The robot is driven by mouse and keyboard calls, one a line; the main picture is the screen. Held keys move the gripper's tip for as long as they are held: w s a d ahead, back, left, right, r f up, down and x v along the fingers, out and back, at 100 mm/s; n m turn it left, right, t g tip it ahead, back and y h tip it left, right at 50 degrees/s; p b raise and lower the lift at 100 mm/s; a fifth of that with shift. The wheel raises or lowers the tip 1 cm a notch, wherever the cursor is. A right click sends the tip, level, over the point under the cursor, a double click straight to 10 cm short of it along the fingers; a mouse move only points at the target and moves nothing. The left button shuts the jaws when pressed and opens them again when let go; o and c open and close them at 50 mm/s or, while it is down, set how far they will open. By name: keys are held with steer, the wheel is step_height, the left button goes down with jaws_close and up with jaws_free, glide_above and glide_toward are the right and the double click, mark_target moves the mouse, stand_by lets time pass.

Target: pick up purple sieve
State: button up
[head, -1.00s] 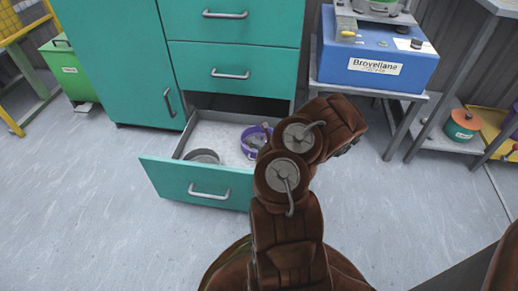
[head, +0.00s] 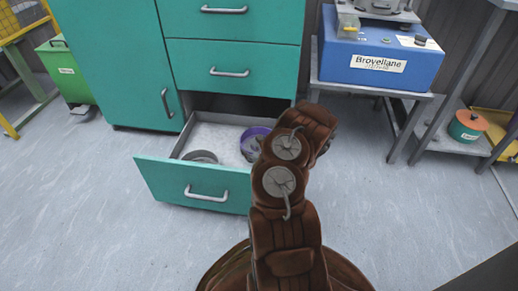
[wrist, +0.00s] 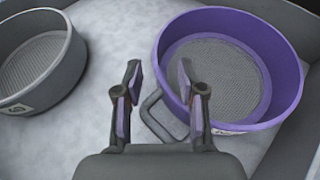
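The purple sieve (wrist: 285,75) is a round purple ring with a grey mesh, in the right half of the wrist view. It sits in the open drawer (head: 160,172), and in the head view the sieve (head: 249,139) is partly hidden by my arm. A grey loop handle (wrist: 151,122) sticks out from its near left side. My gripper (wrist: 158,72) is open above the drawer, its fingers apart. The right finger overlaps the sieve's left rim in the picture; I cannot tell if they touch. Nothing shows held between the fingers.
A grey sieve (wrist: 66,75) lies left in the same drawer; it also shows in the head view (head: 201,156). The teal cabinet (head: 110,60) stands behind. A blue machine (head: 385,65) is on a table at right.

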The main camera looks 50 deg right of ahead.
mark_target(245, 149)
steer(key=shift+b+x, duration=0.8)
steer(key=shift+x, duration=1.05)
jaws_close()
